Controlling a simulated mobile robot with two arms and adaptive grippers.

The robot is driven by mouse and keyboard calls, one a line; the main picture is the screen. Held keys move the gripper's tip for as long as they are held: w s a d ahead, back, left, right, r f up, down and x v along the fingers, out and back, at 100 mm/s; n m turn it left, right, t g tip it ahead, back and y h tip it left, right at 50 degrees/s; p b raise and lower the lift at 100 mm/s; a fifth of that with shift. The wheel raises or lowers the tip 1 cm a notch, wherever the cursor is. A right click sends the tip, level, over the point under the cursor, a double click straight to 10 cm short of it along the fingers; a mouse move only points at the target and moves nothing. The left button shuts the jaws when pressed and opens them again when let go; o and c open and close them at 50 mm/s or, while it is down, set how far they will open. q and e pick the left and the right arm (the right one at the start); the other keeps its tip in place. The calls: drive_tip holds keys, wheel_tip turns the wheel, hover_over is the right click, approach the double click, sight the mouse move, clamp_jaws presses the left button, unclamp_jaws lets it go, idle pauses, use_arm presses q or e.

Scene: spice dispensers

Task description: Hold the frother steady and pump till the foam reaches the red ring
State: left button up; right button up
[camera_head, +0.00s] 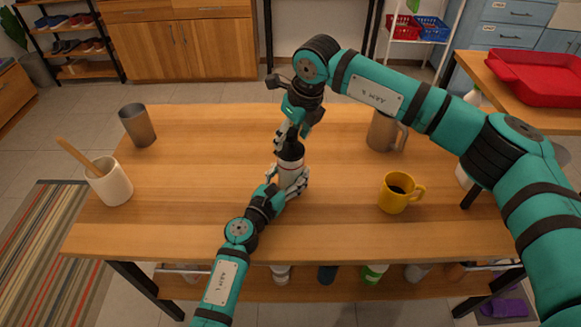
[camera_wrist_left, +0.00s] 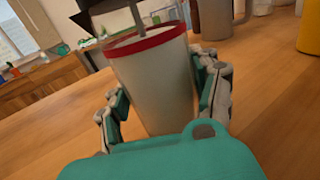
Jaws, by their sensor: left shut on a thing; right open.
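The frother (camera_head: 291,155) stands upright on the wooden table, with a dark top and a pale body. In the left wrist view the frother (camera_wrist_left: 155,85) shows a red ring (camera_wrist_left: 146,42) near its rim and a rod going down into it. Its inside looks pale up to near the ring; the exact foam level is unclear. My left gripper (camera_head: 287,181) is shut around the frother's body, one finger on each side. My right gripper (camera_head: 291,128) is open just above the frother, at its dark top; whether it touches is unclear.
A yellow mug (camera_head: 394,194) with dark liquid and a metal pitcher (camera_head: 381,132) stand to the right. A metal cup (camera_head: 138,126) and a white crock (camera_head: 110,184) with a wooden utensil stand to the left. The table (camera_head: 215,215) is clear between these and the frother.

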drive_tip(key=shift+r, duration=3.55)
drive_tip(key=v, duration=1.2)
use_arm(q)
drive_tip(key=o, duration=1.5)
